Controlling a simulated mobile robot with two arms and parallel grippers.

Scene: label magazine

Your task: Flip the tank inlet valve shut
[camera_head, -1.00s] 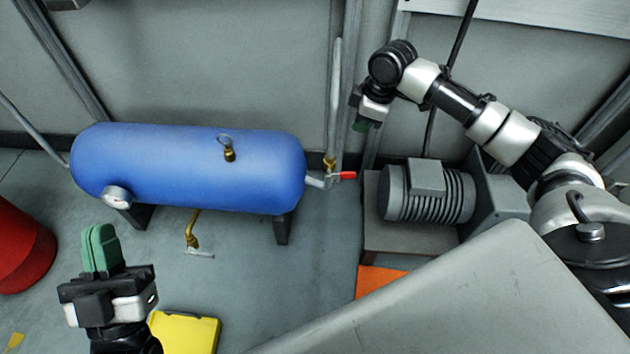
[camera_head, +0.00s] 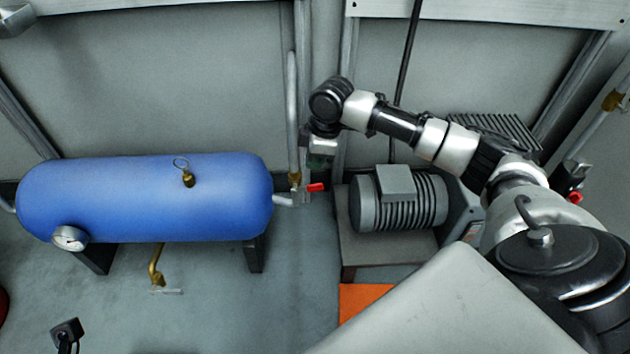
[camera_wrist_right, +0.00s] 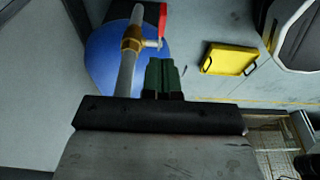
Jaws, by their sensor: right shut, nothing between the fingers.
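The blue tank (camera_head: 145,200) lies on its side on black legs. At its right end a short pipe meets a valve (camera_head: 300,195) with a red lever (camera_head: 316,187), which points right, away from the tank. A brass fitting and a vertical pipe rise above the valve. My right gripper (camera_head: 318,161) is above the lever, apart from it, with its green fingers pointing down. In the right wrist view its fingers (camera_wrist_right: 162,75) are together and empty. The red lever (camera_wrist_right: 163,18) and brass fitting (camera_wrist_right: 132,40) show beyond them. My left gripper is not clearly in view.
A grey motor (camera_head: 398,200) on a stand (camera_head: 355,255) is right of the valve. A vertical pipe (camera_head: 292,110) runs close beside my right gripper, before the wall. Another red-handled valve (camera_head: 575,197) is at the far right. A yellow case (camera_wrist_right: 229,60) lies on the floor.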

